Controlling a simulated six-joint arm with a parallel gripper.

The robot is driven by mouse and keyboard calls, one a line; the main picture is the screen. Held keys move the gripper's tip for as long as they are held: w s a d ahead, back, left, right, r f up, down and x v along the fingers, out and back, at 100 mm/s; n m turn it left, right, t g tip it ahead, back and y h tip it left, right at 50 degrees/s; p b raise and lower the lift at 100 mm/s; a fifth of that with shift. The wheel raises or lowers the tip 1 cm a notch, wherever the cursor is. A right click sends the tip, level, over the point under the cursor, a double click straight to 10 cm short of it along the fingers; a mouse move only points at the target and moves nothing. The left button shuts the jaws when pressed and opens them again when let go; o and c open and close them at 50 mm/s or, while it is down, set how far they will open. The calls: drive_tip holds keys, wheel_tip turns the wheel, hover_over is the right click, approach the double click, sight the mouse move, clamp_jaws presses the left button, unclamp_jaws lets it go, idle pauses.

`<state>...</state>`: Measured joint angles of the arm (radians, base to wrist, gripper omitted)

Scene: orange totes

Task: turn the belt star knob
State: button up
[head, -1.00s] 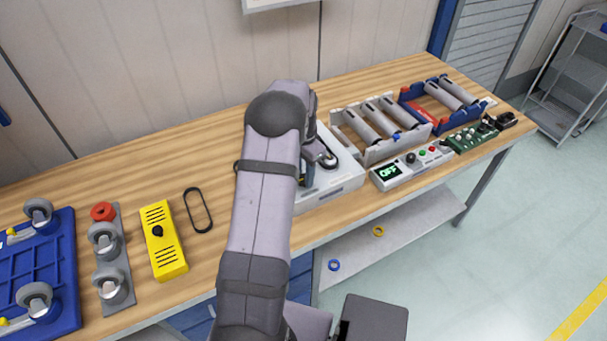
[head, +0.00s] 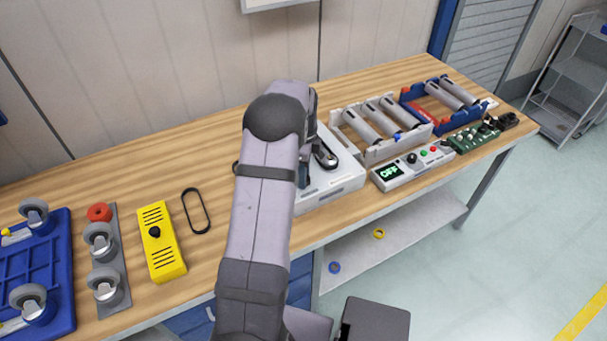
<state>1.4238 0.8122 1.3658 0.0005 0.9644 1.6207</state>
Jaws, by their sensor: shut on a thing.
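A white belt unit (head: 340,190) stands on the bench at the middle, largely behind my arm. My gripper (head: 306,176) points down over this unit and is only partly in view past my forearm. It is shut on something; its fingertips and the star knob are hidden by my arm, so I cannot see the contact. A dark oval part (head: 325,155) shows on the unit just right of my gripper.
A roller frame (head: 375,130), a blue roller tray (head: 438,105) and a control box reading OFF (head: 410,168) stand at right. A loose black belt (head: 196,211), a yellow box (head: 160,242) and a caster plate (head: 118,265) lie left. Bare wood lies behind them.

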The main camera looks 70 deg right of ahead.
drive_tip(key=shift+r+m, duration=0.1)
drive_tip(key=shift+m, duration=0.8)
drive_tip(key=o, duration=1.1)
drive_tip(key=shift+c, duration=0.2)
drive_tip(key=shift+r+b, duration=1.4)
drive_tip(key=shift+r, duration=2.25)
